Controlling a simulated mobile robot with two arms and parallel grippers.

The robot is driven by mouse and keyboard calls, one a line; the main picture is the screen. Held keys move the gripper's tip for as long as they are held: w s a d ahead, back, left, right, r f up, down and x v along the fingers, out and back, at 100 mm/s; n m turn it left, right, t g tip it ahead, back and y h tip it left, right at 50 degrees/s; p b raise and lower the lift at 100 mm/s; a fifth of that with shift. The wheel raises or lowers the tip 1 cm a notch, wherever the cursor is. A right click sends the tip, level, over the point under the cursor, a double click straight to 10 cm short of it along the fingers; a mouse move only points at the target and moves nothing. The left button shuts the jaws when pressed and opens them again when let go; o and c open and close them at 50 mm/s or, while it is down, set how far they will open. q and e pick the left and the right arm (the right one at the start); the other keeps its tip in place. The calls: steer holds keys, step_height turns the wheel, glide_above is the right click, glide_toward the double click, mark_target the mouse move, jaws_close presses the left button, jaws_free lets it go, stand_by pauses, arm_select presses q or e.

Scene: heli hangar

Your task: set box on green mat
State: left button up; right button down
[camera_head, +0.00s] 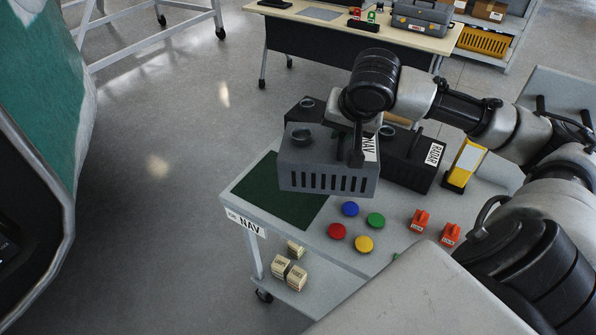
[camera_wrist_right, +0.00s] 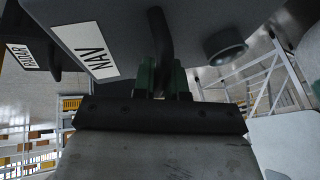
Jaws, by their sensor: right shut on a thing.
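A dark grey box (camera_head: 325,174) with a slotted front and a NAV label is held by my right gripper (camera_head: 357,140) above the cart, close to the green mat (camera_head: 275,195). The gripper is shut on the box's handle. In the right wrist view, the fingers (camera_wrist_right: 163,80) close around the black handle, and the box (camera_wrist_right: 130,25) with its NAV label fills the top. The green mat lies on the left part of the cart top, next to a NAV tag on the cart edge. The box hides part of its right side. My left gripper is not in view.
A black RADAR box (camera_head: 410,160) stands on the cart (camera_head: 320,240), with another dark box (camera_head: 300,112) behind the held one. Several coloured round buttons (camera_head: 350,209), orange blocks (camera_head: 421,219) and a yellow device (camera_head: 464,165) are there. A long table (camera_head: 400,36) stands behind.

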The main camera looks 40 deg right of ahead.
mark_target(302, 123)
steer(key=w+f, duration=0.2)
steer(key=w, duration=0.1)
steer(key=w+a+f+p, duration=0.1)
steer(key=w+f, duration=0.1)
steer(key=w, duration=0.2)
steer(key=w+f, duration=0.2)
steer(key=w, duration=0.2)
steer(key=shift+w+a+f, duration=0.2)
steer(key=shift+w+a, duration=0.05)
steer(key=shift+a, duration=0.05)
steer(key=shift+f+p, duration=0.3)
steer(key=shift+f, duration=1.8)
steer(key=c, duration=1.5)
jaws_free()
steer(key=shift+s+f, duration=0.1)
steer(key=shift+f, duration=0.1)
steer(key=o, duration=0.3)
steer(key=shift+o, duration=0.2)
steer(key=shift+r, duration=0.1)
steer(key=v, duration=1.2)
